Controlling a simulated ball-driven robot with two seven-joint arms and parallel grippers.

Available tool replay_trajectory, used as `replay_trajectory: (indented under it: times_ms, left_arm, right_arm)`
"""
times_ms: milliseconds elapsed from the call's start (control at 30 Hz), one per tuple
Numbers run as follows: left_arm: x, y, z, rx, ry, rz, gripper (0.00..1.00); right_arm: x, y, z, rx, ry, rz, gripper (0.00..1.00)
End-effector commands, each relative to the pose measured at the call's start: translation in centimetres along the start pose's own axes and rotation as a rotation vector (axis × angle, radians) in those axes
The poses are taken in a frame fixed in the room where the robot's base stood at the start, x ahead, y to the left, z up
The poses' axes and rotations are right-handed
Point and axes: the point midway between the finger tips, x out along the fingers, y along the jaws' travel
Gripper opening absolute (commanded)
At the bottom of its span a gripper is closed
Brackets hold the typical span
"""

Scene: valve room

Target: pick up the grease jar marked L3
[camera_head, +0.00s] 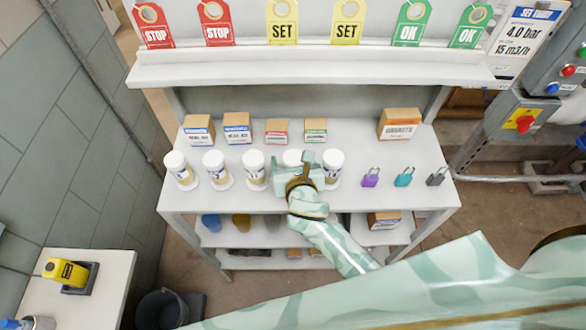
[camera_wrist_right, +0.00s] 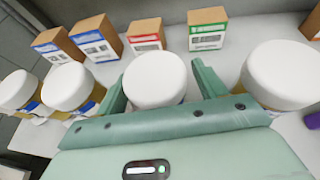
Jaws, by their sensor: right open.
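Several white-lidded grease jars stand upright in a row along the shelf's front: the first (camera_head: 181,170), second (camera_head: 217,170), third (camera_head: 255,170), fourth (camera_head: 291,157) and the last, at right (camera_head: 332,168). Their marks are too small or hidden, so I cannot tell which is L3. My right gripper (camera_head: 300,172) is at the fourth jar and hides most of it. In the right wrist view, this jar's lid (camera_wrist_right: 155,76) shows between the two fingers of the open right gripper (camera_wrist_right: 160,80). Neighbouring jars show at left (camera_wrist_right: 72,84) and right (camera_wrist_right: 284,76). My left gripper is out of view.
Small cartons (camera_head: 237,127) stand behind the jars, with a larger one (camera_head: 398,123) at right. Purple (camera_head: 371,177), teal (camera_head: 404,177) and dark (camera_head: 437,176) padlocks sit right of the jars. An upper ledge (camera_head: 310,70) with hanging tags overhangs the back. Neighbouring jars stand close on both sides.

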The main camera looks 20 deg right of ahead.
Motion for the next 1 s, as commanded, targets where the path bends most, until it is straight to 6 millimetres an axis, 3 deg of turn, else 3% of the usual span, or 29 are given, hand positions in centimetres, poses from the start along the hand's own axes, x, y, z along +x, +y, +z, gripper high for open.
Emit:
replay_trajectory:
  times_ms: [267,500,833,1000]
  left_arm:
    - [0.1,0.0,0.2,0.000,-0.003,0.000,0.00]
    - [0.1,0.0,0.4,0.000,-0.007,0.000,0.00]
    - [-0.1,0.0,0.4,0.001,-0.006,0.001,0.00]
    - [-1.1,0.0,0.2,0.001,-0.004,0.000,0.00]
  right_arm:
    - [0.5,0.0,0.0,0.000,0.001,0.001,0.70]
    - [0.5,0.0,0.0,0.000,0.001,0.001,0.12]
    - [0.4,0.0,0.4,0.001,-0.001,0.001,0.12]
    - [-0.4,0.0,2.3,0.002,-0.003,0.001,0.12]
